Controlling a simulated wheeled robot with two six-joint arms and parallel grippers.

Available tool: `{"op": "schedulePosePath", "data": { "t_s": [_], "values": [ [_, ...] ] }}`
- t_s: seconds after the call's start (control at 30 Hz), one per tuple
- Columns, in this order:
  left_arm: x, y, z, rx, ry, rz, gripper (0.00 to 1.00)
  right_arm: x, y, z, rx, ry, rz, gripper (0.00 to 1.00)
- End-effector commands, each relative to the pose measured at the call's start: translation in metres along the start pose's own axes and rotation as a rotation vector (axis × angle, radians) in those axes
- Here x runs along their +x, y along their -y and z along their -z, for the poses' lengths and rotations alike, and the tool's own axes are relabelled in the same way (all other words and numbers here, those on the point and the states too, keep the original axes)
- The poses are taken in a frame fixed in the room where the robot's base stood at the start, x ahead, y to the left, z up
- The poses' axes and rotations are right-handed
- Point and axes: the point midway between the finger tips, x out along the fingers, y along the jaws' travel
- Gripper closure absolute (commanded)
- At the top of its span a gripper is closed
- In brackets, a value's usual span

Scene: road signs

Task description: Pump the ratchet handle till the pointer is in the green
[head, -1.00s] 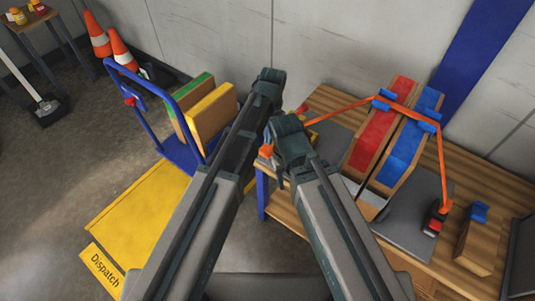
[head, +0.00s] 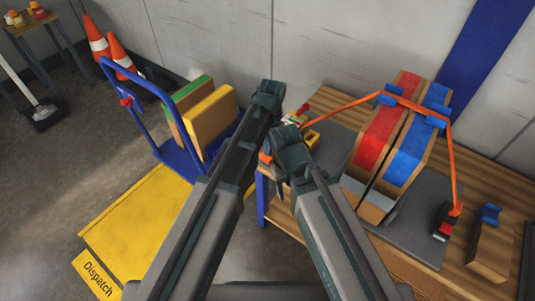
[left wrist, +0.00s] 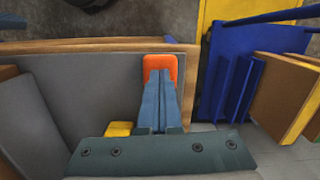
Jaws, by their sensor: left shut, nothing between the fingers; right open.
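An orange strap (head: 343,110) runs over the red sign box (head: 382,130) and the blue sign box (head: 417,145). At its left end sit a yellow part (head: 312,138) and a small white, green and red piece (head: 294,117), partly hidden by my arms; I cannot read a pointer. An orange grip (head: 264,158) shows at the table's left edge, and in the left wrist view (left wrist: 160,66). My left gripper (left wrist: 160,80) is shut, its fingers overlapping that grip in view; contact is unclear. In the head view its fingers are hidden. My right gripper (head: 283,170) is open, close to the orange grip.
The wooden table (head: 335,101) has a grey mat (head: 405,245) under the boxes. A red and black block (head: 444,223) ends the strap's right side. A blue cart (head: 177,155) with panels stands left.

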Motion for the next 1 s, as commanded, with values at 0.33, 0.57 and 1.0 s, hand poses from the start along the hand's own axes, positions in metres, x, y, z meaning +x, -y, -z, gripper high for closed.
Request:
{"op": "schedulePosePath", "data": {
  "t_s": [0.33, 0.57, 1.0],
  "values": [
    [0.0, 0.0, 0.008, 0.0, 0.0, 0.0, 1.0, 0.001, 0.0, 0.0, 0.0, 0.0, 0.0, 0.5],
    [-0.01, 0.0, 0.032, 0.001, -0.002, 0.0, 1.0, -0.007, -0.001, 0.0, 0.0, 0.0, 0.0, 0.5],
    [-0.014, 0.0, 0.031, 0.001, -0.003, 0.0, 1.0, -0.011, -0.001, -0.001, 0.0, 0.0, 0.0, 0.5]
  ]
}}
